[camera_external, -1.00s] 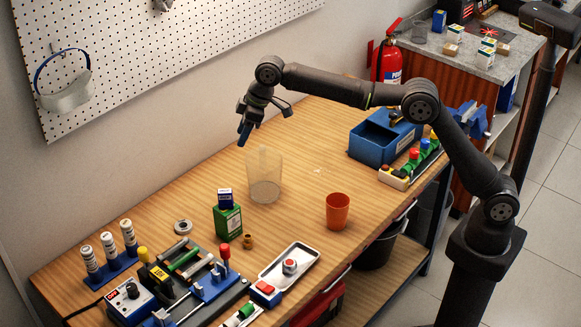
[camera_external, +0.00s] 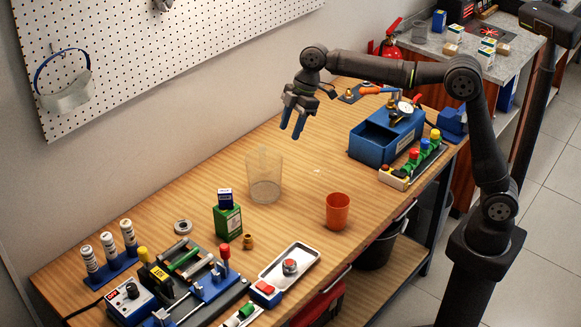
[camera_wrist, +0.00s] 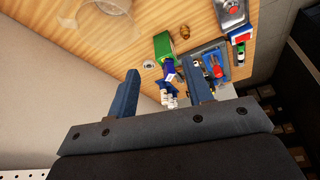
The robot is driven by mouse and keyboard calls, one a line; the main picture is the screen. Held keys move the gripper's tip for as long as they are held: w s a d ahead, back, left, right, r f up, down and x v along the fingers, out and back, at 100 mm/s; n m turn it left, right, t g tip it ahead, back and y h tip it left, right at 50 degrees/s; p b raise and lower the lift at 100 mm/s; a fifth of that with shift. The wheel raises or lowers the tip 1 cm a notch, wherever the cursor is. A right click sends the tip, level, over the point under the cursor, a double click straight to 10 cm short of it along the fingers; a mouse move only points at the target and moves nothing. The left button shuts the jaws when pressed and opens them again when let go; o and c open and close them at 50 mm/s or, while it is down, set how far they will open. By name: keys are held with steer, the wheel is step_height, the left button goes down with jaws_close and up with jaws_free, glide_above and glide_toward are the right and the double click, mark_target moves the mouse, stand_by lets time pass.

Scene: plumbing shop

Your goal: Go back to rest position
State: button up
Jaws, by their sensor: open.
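My gripper (camera_external: 294,124) is open and empty, raised above the back part of the wooden bench (camera_external: 300,170). Its two blue fingers point down and stand apart. In the wrist view my gripper (camera_wrist: 160,98) also shows with a clear gap between the fingers and nothing held. A clear beaker (camera_external: 265,178) stands on the bench below and to the left of the gripper, apart from it. An orange cup (camera_external: 338,211) stands upright farther forward.
A blue bin (camera_external: 385,138) and a row of coloured buttons (camera_external: 412,163) are on the right. A green box (camera_external: 228,219), a metal tray (camera_external: 288,268) and several fixtures fill the front left. A pegboard wall (camera_external: 160,50) rises behind. The bench around the cup is clear.

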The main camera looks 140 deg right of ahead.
steer(key=shift+s+a+f+n, duration=0.1)
steer(key=shift+s+a+n, duration=0.2)
steer(key=shift+s+a, duration=0.35)
steer(key=shift+s+a+f+n, duration=0.1)
steer(key=shift+s+a+n, duration=0.25)
steer(key=shift+a, duration=0.45)
steer(key=w+d+m+h, duration=0.1)
steer(key=w+d+m, duration=0.6)
steer(key=w+d, duration=0.4)
steer(key=shift+d+g+h, duration=0.4)
steer(key=shift+d, duration=0.15)
steer(key=shift+a+r, duration=0.1)
